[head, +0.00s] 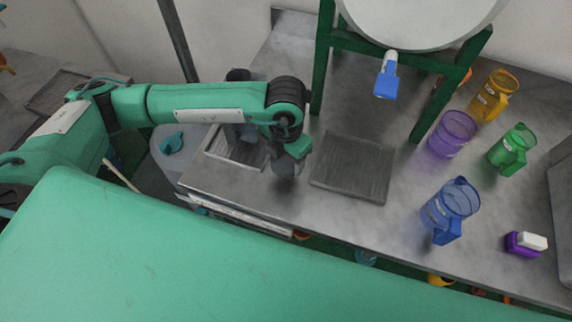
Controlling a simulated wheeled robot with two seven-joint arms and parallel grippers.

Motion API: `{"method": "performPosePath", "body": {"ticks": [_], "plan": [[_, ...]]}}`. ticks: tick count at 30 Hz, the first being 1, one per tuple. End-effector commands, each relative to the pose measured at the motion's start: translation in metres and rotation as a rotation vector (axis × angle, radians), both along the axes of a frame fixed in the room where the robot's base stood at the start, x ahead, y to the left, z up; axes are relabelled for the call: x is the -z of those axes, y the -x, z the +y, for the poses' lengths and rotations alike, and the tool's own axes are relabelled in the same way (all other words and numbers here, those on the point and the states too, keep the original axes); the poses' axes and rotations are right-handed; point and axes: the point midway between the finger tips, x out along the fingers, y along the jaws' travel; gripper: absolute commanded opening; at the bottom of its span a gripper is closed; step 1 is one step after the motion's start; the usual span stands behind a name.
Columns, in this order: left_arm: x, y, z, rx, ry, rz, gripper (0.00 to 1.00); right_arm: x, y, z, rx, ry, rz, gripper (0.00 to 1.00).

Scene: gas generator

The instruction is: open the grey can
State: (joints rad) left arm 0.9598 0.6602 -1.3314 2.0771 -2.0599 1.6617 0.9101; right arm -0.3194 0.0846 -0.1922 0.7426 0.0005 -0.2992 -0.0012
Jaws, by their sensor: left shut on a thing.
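A light grey round can (168,172) stands on the floor left of the metal counter, with a teal handle-like piece (172,143) on its top. My left arm passes above and behind it. My left gripper (285,170) points down over the counter, to the right of the can and apart from it. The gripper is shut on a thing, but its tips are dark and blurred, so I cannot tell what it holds. My right gripper is not in view.
A green stand (322,60) holds a large white vessel (420,18) with a blue tap (386,80).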

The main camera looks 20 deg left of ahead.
Motion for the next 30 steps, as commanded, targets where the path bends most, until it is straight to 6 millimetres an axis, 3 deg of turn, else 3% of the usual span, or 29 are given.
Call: {"method": "performPosePath", "body": {"ticks": [7,14,26,27,30], "plan": [[0.019,0.000,0.000,-0.001,0.000,0.001,0.36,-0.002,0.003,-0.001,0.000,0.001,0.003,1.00],[0.051,0.000,0.000,0.001,-0.001,0.002,0.36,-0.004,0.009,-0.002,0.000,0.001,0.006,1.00],[0.057,0.000,0.000,0.001,0.000,-0.001,0.36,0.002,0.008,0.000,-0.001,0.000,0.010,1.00],[0.056,0.000,0.000,0.001,0.000,-0.001,0.65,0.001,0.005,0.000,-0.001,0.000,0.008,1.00],[0.055,0.000,0.000,0.001,0.000,-0.001,0.84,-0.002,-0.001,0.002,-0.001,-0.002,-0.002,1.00]]}}
